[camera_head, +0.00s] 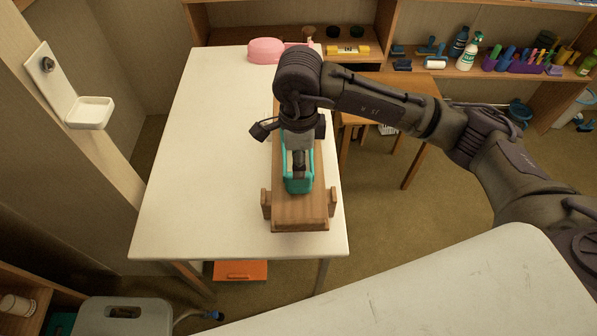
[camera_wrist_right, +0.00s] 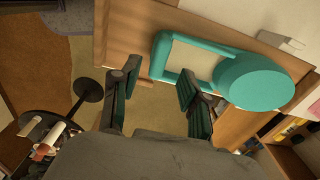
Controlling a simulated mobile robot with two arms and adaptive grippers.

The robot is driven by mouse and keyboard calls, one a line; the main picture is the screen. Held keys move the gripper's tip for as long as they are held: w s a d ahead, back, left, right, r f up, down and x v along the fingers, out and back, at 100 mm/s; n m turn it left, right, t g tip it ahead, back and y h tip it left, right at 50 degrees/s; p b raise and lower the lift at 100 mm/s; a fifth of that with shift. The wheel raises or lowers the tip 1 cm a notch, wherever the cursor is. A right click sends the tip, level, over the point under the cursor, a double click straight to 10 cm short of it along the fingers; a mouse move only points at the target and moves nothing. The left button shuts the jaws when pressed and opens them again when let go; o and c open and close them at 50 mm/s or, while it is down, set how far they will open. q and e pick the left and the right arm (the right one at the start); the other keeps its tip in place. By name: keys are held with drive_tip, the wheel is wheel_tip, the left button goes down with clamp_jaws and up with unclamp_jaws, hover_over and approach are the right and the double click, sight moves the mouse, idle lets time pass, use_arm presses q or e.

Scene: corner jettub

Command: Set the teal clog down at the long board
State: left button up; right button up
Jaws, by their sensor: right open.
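The teal clog (camera_head: 297,187) lies on the long wooden board (camera_head: 300,215), which rests along the right side of the white table. My right gripper (camera_head: 299,172) is over the clog in the head view and hides part of it. In the right wrist view, the gripper (camera_wrist_right: 157,70) is open, its fingers apart with nothing held between them. The clog (camera_wrist_right: 258,82) shows beyond the fingertips there, its open heel end to the left and rounded toe to the right. Whether a fingertip touches it is unclear. My left gripper is not in view.
The white table (camera_head: 190,180) is largely bare to the left of the board. A pink object (camera_head: 265,50) lies at its far end. A small wooden table (camera_head: 405,85) stands to the right. A shelf with bottles and tools runs behind. A grey stool (camera_head: 125,315) stands front left.

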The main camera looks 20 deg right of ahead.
wheel_tip(320, 180, up, 6)
drive_tip(key=shift+f, duration=0.15)
idle(0.6)
